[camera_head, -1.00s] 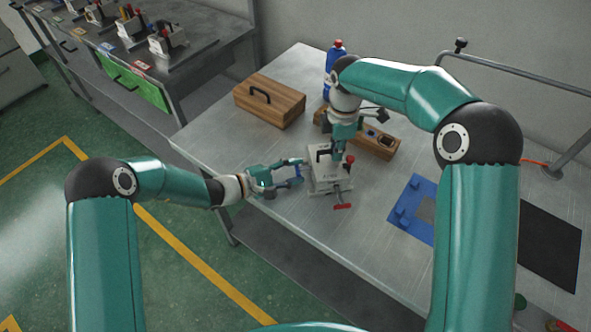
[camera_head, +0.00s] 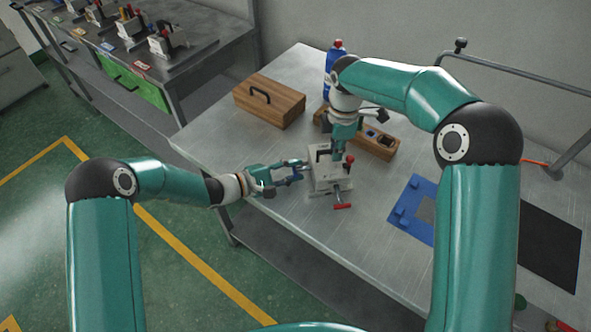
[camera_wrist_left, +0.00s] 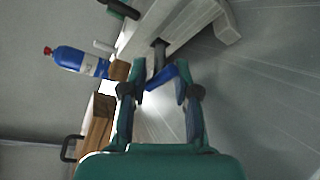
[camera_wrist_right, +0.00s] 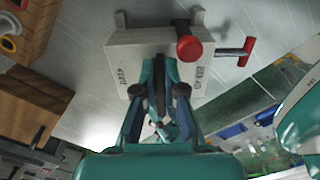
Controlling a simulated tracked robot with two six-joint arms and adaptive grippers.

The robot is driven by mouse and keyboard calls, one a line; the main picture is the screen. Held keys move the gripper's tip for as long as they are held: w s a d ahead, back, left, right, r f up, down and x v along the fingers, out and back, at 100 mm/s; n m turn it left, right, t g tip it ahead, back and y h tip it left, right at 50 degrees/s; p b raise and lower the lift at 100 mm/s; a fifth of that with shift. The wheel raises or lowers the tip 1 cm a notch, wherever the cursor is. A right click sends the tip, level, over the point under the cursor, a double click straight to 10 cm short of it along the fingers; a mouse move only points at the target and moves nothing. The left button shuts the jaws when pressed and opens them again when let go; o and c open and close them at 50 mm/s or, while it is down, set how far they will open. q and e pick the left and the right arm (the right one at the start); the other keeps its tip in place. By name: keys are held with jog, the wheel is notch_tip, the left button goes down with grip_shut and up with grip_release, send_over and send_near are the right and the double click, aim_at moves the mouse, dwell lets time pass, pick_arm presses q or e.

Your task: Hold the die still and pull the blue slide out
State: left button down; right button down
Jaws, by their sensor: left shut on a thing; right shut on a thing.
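The die (camera_head: 328,184) is a pale grey block standing on the metal table; it also shows in the right wrist view (camera_wrist_right: 125,60) and, partly, in the left wrist view (camera_wrist_left: 180,22). My right gripper (camera_head: 333,157) comes down from above and is shut on the die's upper part, which its fingers largely hide. The blue slide (camera_wrist_left: 166,77) sticks out of the die's left side on a dark stem (camera_wrist_left: 159,50). My left gripper (camera_head: 299,171) is shut on the slide from the left. A red knob (camera_wrist_right: 189,47) and a red T-handle (camera_wrist_right: 249,50) are on the die.
A wooden box with a handle (camera_head: 270,101), a wooden block with recesses (camera_head: 383,145) and a blue bottle (camera_head: 331,60) stand behind. A blue fixture (camera_head: 408,217) and a black mat (camera_head: 540,240) lie right. The table front-left of the die is clear.

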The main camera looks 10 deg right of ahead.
pick_arm(q)
jog(key=shift+s+a+f, duration=0.1)
jog(key=shift+a+f, duration=0.05)
jog(key=shift+a, duration=0.35)
jog(key=shift+s+a+f, duration=0.1)
jog(key=shift+a+f, duration=0.05)
jog(key=shift+a, duration=0.35)
jog(key=c, duration=1.2)
grip_release()
pick_arm(e)
jog(key=shift+d, duration=0.1)
pick_arm(q)
jog(key=shift+o, duration=0.3)
pick_arm(e)
jog(key=shift+r, duration=0.1)
pick_arm(q)
jog(key=shift+w, duration=0.1)
jog(key=shift+a+r, duration=0.2)
jog(key=shift+a, duration=0.25)
jog(key=v, duration=1.1)
